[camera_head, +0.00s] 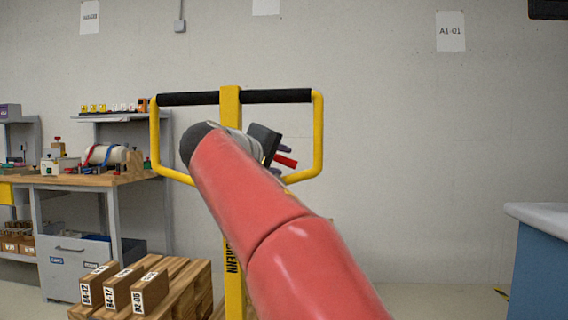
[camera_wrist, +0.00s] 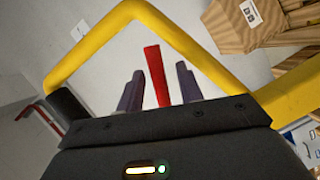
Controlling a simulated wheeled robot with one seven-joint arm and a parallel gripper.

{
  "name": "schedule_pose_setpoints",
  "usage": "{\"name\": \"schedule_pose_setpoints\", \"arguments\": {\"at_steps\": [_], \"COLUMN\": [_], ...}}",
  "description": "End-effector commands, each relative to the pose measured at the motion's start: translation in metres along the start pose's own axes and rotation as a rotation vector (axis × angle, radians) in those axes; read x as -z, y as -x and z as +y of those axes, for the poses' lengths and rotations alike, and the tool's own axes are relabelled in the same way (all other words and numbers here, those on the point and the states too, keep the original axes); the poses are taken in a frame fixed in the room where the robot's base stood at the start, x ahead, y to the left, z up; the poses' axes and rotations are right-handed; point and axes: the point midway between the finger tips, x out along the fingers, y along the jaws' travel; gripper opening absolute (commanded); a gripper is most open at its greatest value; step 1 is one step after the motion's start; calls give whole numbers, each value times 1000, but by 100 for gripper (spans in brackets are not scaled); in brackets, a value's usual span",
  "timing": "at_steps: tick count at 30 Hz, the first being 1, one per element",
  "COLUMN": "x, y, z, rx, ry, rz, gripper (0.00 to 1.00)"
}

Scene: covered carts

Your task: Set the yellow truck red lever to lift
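The yellow truck handle (camera_head: 318,135) is an upright loop with black grips on top of a yellow column (camera_head: 233,270). The red lever (camera_head: 286,161) shows inside the loop, to the right of the column, just past my gripper (camera_head: 278,155). In the wrist view the red lever (camera_wrist: 156,75) stands between the two dark fingers of my gripper (camera_wrist: 158,90). A gap shows on each side of the lever, so the fingers are open around it or in front of it. My arm hides the lever's base and part of the column in the head view.
A workbench (camera_head: 85,181) with tools is behind on the left. A blue cabinet with a pale top (camera_head: 545,260) is at the right edge.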

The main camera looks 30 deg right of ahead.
Motion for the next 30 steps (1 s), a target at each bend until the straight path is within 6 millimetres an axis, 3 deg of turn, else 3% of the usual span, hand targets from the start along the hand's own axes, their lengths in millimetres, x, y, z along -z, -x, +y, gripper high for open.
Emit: {"name": "schedule_pose_setpoints", "arguments": {"at_steps": [3,9,25,28,30], "x": [0,0,-1,-8,-22], "y": [22,42,44,46,50], "z": [-1,0,-1,-11,-28], "rx": [0,0,2,40,103], "ry": [0,0,0,2,2], "rz": [3,2,1,4,7], "gripper": [36,36,36,36,36]}}
